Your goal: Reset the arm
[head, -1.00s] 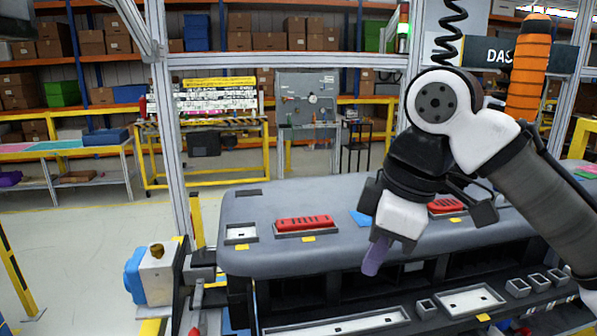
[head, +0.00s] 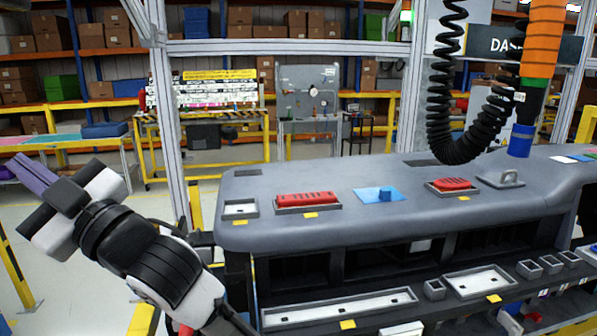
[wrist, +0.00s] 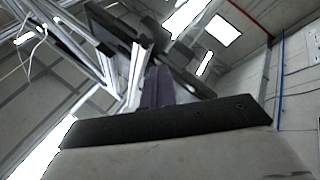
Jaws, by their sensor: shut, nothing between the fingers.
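My gripper (head: 32,174) is at the left of the head view, raised and pointing up and to the left. Its purple fingers are together and hold nothing. In the wrist view the fingers (wrist: 158,88) stand upright against the ceiling, with nothing between them. My gripper is clear of the grey dashboard module (head: 300,233), which lies to its right.
Red parts (head: 307,199) sit in trays on the dashboard, with a blue piece (head: 379,194) between them. An orange tool (head: 546,45) and a black coiled hose (head: 440,100) hang at the right. A metal post (head: 170,120) stands right of my gripper.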

